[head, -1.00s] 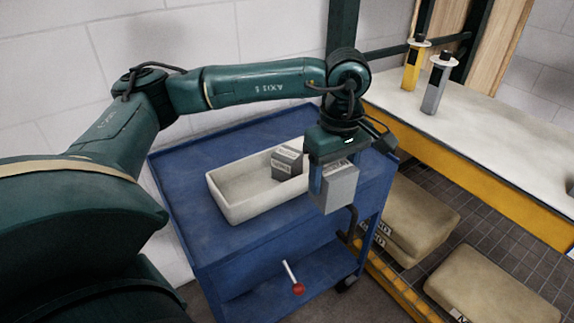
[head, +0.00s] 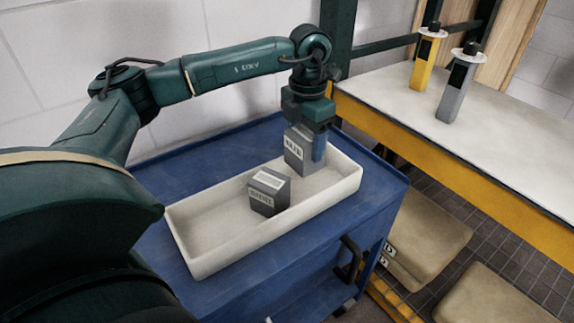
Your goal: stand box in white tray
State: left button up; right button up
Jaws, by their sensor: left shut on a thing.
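The white tray (head: 222,254) lies on the blue cart top, long side running from lower left to upper right. One grey box (head: 269,191) with a white label stands in the middle of the tray. My left gripper (head: 305,150) points down over the tray's far right part and is shut on a second grey labelled box (head: 298,155). This held box is upright, behind and to the right of the first one, with a gap between them. I cannot tell whether its base touches the tray floor. My right gripper is not in view.
The blue cart (head: 374,196) has bare top around the tray. A white-topped bench with a yellow edge (head: 420,150) stands at right, bearing a yellow bottle-like object (head: 426,62) and a grey one (head: 458,86). Tan packages (head: 430,238) lie low at right. The tray's left half is empty.

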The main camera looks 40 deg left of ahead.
aim_at(304, 168)
pick_arm(q)
notch_tip(304, 168, down, 8)
jog(key=shift+r, duration=0.15)
dwell(0.4)
jog(key=o, duration=1.2)
jog(key=shift+s, duration=0.1)
jog(key=shift+c, duration=0.2)
notch_tip(304, 168, up, 12)
